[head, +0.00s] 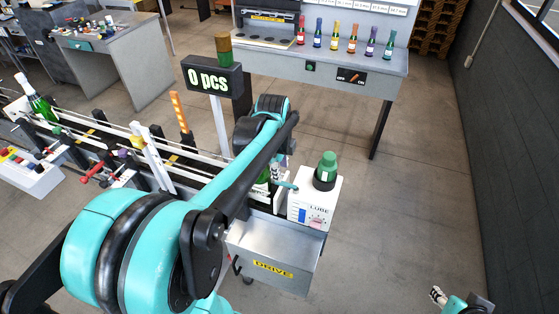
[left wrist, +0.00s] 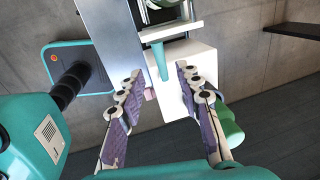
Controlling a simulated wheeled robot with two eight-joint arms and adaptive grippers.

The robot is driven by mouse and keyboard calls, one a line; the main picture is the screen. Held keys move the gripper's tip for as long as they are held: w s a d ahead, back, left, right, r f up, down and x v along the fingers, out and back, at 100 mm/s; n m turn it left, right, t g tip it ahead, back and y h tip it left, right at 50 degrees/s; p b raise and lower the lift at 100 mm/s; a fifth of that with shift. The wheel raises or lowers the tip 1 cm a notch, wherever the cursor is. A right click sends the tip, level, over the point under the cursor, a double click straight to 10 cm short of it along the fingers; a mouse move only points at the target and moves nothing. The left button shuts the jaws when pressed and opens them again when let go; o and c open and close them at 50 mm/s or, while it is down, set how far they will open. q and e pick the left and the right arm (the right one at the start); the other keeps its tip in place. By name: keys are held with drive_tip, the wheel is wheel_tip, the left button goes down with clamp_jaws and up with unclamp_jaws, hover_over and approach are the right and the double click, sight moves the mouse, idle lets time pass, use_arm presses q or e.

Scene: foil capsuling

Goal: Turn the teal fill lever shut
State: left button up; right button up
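The teal fill lever (head: 285,185) shows as a small teal bar beside the white LUBE box (head: 314,205), partly behind my left arm. In the left wrist view, the teal lever (left wrist: 158,58) hangs just ahead of and between my fingertips. My left gripper (left wrist: 158,86) is open, its purple-padded fingers apart with nothing clasped; in the head view the forearm mostly hides it. My right gripper (head: 437,294) is only a small piece at the lower right edge, away from the machine.
A green-capped container (head: 325,171) stands on the LUBE box, above a grey DRIVE housing (head: 275,255). The conveyor (head: 100,150) carries a bottle (head: 38,105) at left. A counter sign (head: 210,80) reads 0 pcs. Open floor lies right of the LUBE box.

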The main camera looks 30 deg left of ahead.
use_arm(q)
drive_tip(key=shift+s+r, duration=0.25)
drive_tip(key=shift+r, duration=0.95)
drive_tip(key=shift+s+r, duration=0.2)
drive_tip(key=shift+r, duration=0.95)
drive_tip(key=shift+d+f, duration=0.1)
drive_tip(key=s+d+f+n+t+b, duration=0.2)
drive_tip(key=s+d+f+n+b, duration=0.3)
drive_tip(key=d+f+n+b, duration=0.2)
drive_tip(key=s+d+f+n+t+b, duration=0.2)
drive_tip(key=s+d+f+n+b, duration=0.3)
drive_tip(key=d+f+n+b, duration=0.3)
wheel_tip(320, 180, down, 7)
drive_tip(key=b, duration=0.3)
drive_tip(key=shift+s+d+f+t, duration=0.15)
drive_tip(key=shift+s+t, duration=0.05)
drive_tip(key=shift+t, duration=0.2)
